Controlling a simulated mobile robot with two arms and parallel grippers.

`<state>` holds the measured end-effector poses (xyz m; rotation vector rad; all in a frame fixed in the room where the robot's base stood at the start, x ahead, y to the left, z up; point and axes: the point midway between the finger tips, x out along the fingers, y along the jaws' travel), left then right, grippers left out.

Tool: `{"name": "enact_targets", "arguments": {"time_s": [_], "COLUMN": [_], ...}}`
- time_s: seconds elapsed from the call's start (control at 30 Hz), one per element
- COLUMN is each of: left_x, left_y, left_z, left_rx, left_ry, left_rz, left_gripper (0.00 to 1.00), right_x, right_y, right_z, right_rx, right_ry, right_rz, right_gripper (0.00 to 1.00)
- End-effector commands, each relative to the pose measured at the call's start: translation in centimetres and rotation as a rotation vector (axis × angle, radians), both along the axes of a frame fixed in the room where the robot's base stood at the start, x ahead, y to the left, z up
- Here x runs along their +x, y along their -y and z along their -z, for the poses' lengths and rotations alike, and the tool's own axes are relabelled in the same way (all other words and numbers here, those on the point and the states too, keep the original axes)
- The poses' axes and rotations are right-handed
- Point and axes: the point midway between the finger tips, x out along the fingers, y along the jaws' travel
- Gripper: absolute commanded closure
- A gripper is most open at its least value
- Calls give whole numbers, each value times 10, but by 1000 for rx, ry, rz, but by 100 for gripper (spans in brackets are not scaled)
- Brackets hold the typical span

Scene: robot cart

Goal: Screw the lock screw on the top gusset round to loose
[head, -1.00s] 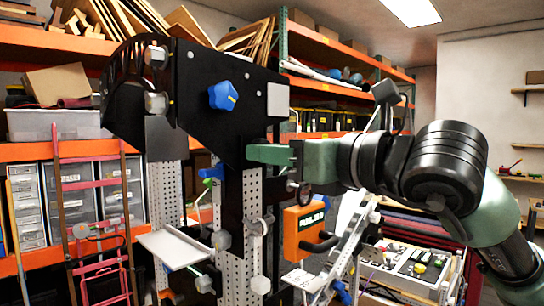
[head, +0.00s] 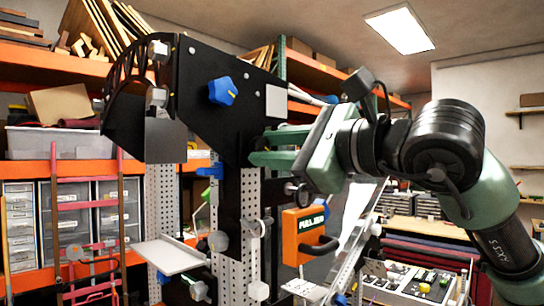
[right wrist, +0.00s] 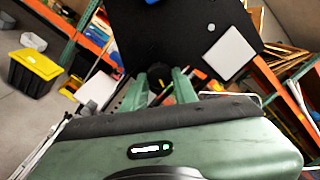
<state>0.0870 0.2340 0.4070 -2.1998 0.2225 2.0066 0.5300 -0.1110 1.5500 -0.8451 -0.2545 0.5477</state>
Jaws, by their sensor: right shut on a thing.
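The top gusset (head: 205,75) is a black plate at the upper middle of the head view, with a blue star knob (head: 222,91) on its face. My right gripper (head: 254,147) reaches in from the right at the gusset's lower edge. In the right wrist view its green fingers are shut on a dark round knob with a yellow mark (right wrist: 160,83), which looks like the lock screw. The fingers hide most of this knob, and the head view does not show it clearly. My left gripper is in neither view.
A perforated upright (head: 230,240) stands below the gusset. An orange box with a black handle (head: 304,232) hangs just below my right gripper. A pale shelf plate (head: 170,256) juts out left. Storage racks stand behind; a yellow-lidded bin (right wrist: 34,70) is on the floor.

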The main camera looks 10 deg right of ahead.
Motion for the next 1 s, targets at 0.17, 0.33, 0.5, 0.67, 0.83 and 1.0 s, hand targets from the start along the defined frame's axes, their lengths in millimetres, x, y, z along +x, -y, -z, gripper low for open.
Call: {"name": "enact_targets", "arguments": {"time_s": [0.17, 0.33, 0.5, 0.67, 0.83, 1.0], "left_x": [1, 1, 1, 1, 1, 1], "left_y": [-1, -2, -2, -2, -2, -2], "left_z": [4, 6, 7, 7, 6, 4], "left_rx": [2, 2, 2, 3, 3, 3], "left_ry": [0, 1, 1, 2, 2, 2], "left_rz": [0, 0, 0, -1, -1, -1], "left_gripper": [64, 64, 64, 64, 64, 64], "right_x": [0, 0, 0, 0, 0, 0], "right_y": [0, 1, 1, 1, 1, 1], "right_z": [-1, -2, -3, -3, -4, -5], "right_rx": [-138, -273, -407, -534, -669, -804], "right_ry": [95, 184, 273, 357, 446, 535], "right_rz": [1, 2, 2, 0, 0, 1], "right_gripper": [100, 100, 100, 100, 100, 100]}}
